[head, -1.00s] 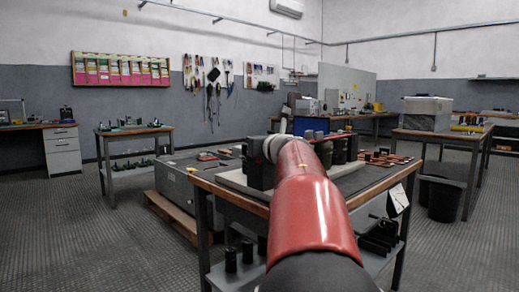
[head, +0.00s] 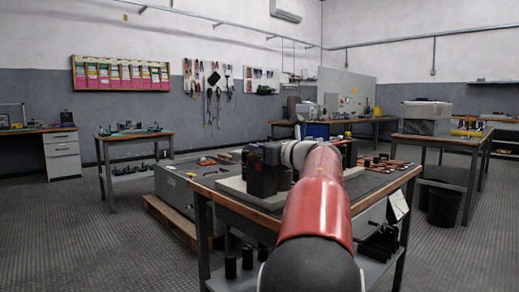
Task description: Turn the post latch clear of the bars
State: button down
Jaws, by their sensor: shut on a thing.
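The capacitor bank on the near bench shows as a black block (head: 263,172) with dark cylinders (head: 284,172) beside it, on a pale base plate (head: 232,186). My red arm reaches forward over the bench and covers the middle of the bank. Its pale wrist link bends left, close to the top of the black block. My gripper is not visible; the arm and the bank hide it. The post latch and the bars cannot be made out, so the latch's angle cannot be told.
The near bench (head: 232,203) has small parts along its right side and black parts on its lower shelf. A grey cabinet on a pallet (head: 178,218) stands close on the left. A black bin (head: 443,204) stands on the right. Open floor lies at far left.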

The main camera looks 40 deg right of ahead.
jog(key=c, duration=1.5)
grip_release()
jog(key=s, duration=0.7)
jog(key=shift+s+d, duration=0.35)
jog(key=shift+d, duration=0.05)
